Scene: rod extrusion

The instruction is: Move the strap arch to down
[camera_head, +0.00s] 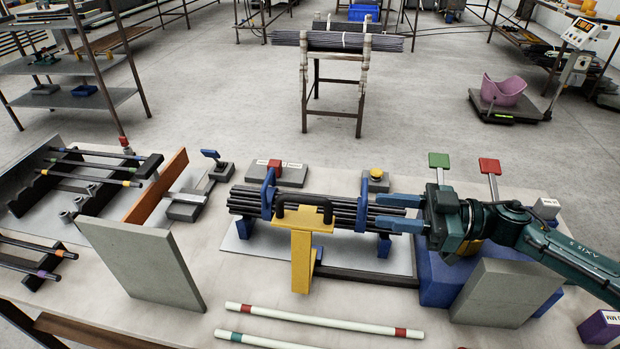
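A bundle of dark rods (335,208) lies across blue supports on a grey plate. A blue arch (268,192) stands at the bundle's left part and another blue upright piece (363,203) at its right part. The picture does not show for certain which one is the strap arch. My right gripper (386,211) comes in from the right. Its two blue fingers are apart, near the bundle's right end, with nothing clearly held. My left gripper is not in view.
A grey panel (140,262) and an orange board (158,186) stand left. A blue block (437,276) and grey block (503,292) stand under my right arm. Two pale rods (323,319) lie at the front. A red button (275,166) and yellow button (376,174) are behind.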

